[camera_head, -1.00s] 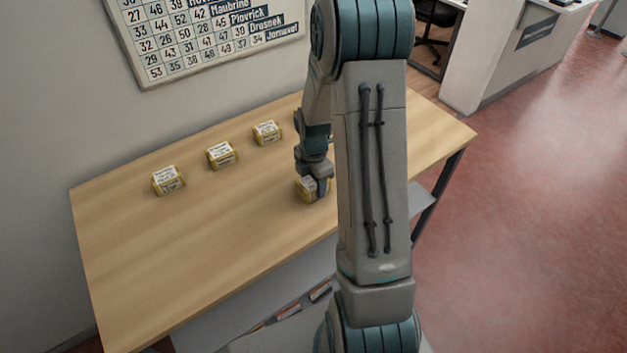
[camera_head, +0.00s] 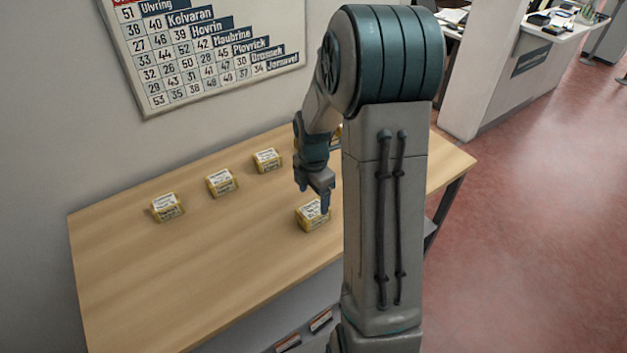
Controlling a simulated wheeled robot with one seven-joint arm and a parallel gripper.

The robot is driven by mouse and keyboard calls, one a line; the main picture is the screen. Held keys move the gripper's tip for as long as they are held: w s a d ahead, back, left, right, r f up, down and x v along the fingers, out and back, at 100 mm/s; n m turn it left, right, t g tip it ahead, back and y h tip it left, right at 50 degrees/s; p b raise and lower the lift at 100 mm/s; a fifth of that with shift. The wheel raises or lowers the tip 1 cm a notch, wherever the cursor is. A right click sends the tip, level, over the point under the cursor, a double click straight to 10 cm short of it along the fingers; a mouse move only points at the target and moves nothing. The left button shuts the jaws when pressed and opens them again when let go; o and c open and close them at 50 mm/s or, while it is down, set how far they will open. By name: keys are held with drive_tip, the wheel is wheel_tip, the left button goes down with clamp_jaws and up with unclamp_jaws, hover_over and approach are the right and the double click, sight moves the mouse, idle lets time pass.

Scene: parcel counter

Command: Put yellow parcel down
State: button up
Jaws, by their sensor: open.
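A yellow parcel (camera_head: 311,216) with a white label on top rests on the wooden table (camera_head: 180,270) near its front edge. My gripper (camera_head: 314,196) is open and empty. It hangs just above and behind this parcel, with its fingers pointing down. Three more yellow parcels stand in a slanting row toward the back: one at the left (camera_head: 167,207), one in the middle (camera_head: 221,183) and one farther right (camera_head: 267,160). A further bit of yellow (camera_head: 336,133) shows behind my arm, mostly hidden.
A board with numbers and names (camera_head: 205,45) hangs on the wall behind the table. My arm hides the table's right part. The table's left front is clear. A white counter (camera_head: 545,45) stands beyond, across the red floor.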

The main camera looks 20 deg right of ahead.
sight(313, 209)
drive_tip(key=s+a+r+m+t, duration=0.1)
drive_tip(key=s+a+r+m, duration=0.25)
drive_tip(key=r, duration=0.35)
drive_tip(key=s+a+r+m+t, duration=0.1)
drive_tip(key=s+a+r+m, duration=0.15)
drive_tip(key=r+m, duration=0.3)
drive_tip(key=s+a+r+m+t, duration=0.1)
drive_tip(key=s+r+m, duration=0.1)
drive_tip(key=s+m, duration=0.3)
drive_tip(key=s+a+r+m, duration=0.2)
drive_tip(key=s+m, duration=0.4)
drive_tip(key=s, duration=0.1)
drive_tip(key=shift+a+t, duration=0.25)
drive_tip(key=shift+t, duration=0.15)
